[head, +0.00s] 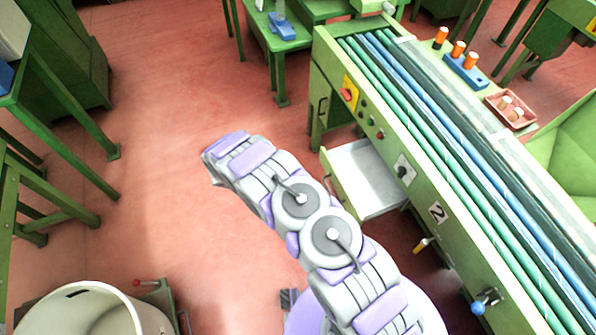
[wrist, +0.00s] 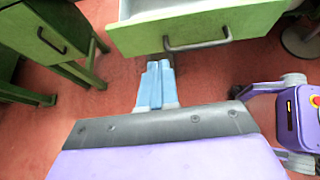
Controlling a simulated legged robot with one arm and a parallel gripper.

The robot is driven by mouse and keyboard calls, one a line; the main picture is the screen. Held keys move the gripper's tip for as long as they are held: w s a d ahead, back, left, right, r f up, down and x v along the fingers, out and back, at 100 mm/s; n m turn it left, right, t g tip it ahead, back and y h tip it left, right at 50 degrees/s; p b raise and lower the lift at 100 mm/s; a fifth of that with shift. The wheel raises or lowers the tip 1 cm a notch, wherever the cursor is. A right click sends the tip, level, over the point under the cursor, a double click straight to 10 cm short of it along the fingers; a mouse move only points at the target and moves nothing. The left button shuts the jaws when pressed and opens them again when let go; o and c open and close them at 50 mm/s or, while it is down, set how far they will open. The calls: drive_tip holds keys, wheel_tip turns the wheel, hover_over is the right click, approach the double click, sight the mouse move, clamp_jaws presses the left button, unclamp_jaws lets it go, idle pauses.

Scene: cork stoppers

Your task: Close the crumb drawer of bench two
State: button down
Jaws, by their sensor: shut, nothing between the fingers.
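In the wrist view the drawer's green front (wrist: 255,24) fills the top, with a grey bar handle (wrist: 197,45). My gripper's light blue fingers (wrist: 157,72) are shut and empty, their tips just below the drawer front in the picture. I cannot tell the distance between them. In the head view my arm reaches left of the drawer; the fingers are not clearly visible.
Green tables (head: 62,120) stand at the left, and a pale round bin (head: 85,310) is at the lower left. A red tray (head: 510,112) and a blue holder with orange-topped pieces (head: 465,72) are beyond the bench. Red floor (head: 160,160) left of the drawer is clear.

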drive_tip(key=b, duration=0.2)
approach(331, 168)
wheel_tip(331, 168, down, 4)
drive_tip(key=w+d, duration=0.1)
drive_tip(key=d, duration=0.2)
drive_tip(key=shift+w+d+r+b, duration=0.15)
drive_tip(key=shift+w+d+b, duration=0.1)
drive_tip(key=shift+d, duration=0.4)
drive_tip(key=shift+w+d+r+b, duration=0.1)
drive_tip(key=shift+w+d+r, duration=0.1)
drive_tip(key=shift+d, duration=0.4)
drive_tip(key=shift+a, duration=0.1)
drive_tip(key=w+d, duration=0.2)
drive_tip(key=d, duration=0.3)
drive_tip(key=w+d+p, duration=0.1)
drive_tip(key=d, duration=0.5)
drive_tip(key=w+d+p, duration=0.1)
drive_tip(key=w+d, duration=0.1)
drive_tip(key=d, duration=0.4)
drive_tip(key=shift+w+d+f, duration=0.1)
drive_tip(key=shift+w+d, duration=0.1)
drive_tip(key=shift+w, duration=0.15)
drive_tip(key=shift+w+d, duration=0.1)
drive_tip(key=shift+d, duration=0.05)
drive_tip(key=shift+d+r, duration=0.15)
drive_tip(key=shift+r, duration=0.05)
